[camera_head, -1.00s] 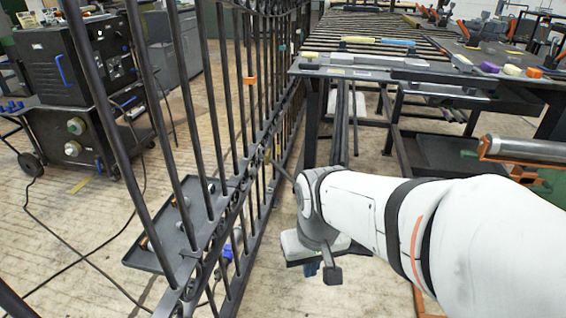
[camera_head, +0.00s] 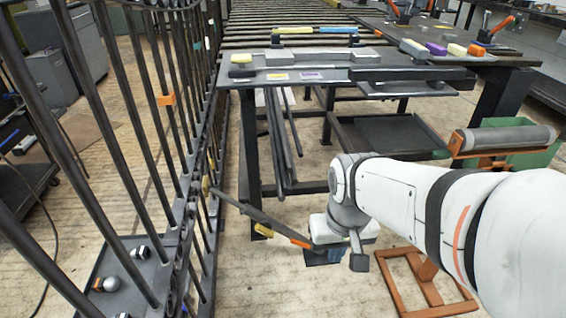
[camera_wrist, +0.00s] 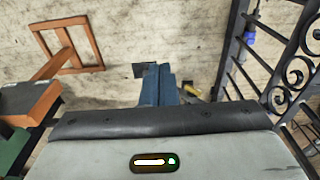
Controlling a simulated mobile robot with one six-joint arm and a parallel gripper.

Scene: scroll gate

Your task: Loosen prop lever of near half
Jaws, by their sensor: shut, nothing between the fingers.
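A dark bar, which looks like the prop lever (camera_head: 255,213), slants from the black scroll gate (camera_head: 165,110) down to the right in the head view. It has a yellow patch near the gate and an orange end beside my wrist. A yellow piece (camera_head: 263,230) shows just below the bar. My gripper (camera_head: 322,258) points down, right of the bar's orange end; I cannot tell if they touch. In the wrist view my blue-grey fingers (camera_wrist: 160,72) are shut and empty. A yellow piece (camera_wrist: 192,91) lies just right of them, and the gate (camera_wrist: 285,70) stands further right.
A dark workbench (camera_head: 300,75) with coloured blocks stands beyond my arm. An orange floor frame (camera_head: 425,285) is below my arm at the right. A grey shelf (camera_head: 125,275) with several knobs is on the gate's left side.

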